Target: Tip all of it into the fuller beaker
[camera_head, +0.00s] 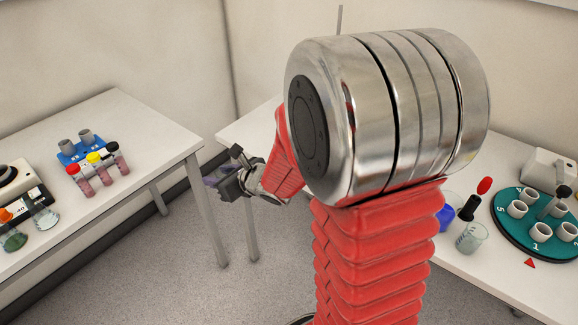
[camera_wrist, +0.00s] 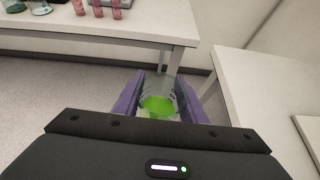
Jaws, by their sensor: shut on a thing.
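My gripper (camera_head: 236,178) is held out over the gap between the two tables, left of my arm in the head view. In the wrist view its purple fingers (camera_wrist: 158,94) are shut on a clear vessel (camera_wrist: 172,84) with bright green liquid inside. The black gripper body hides its lower part, so its shape and tilt are hard to tell. A clear beaker (camera_head: 472,237) stands on the right table. I cannot tell its fill level. Another clear container (camera_head: 453,200) behind it is partly hidden by my arm.
The left table (camera_head: 130,115) holds capped tubes (camera_head: 95,172), a blue rack (camera_head: 80,148), a green flask (camera_head: 13,239) and a clear flask (camera_head: 44,216). On the right table are a teal carousel (camera_head: 515,232) with white cups, and droppers with red (camera_head: 484,186) and blue (camera_head: 445,217) bulbs.

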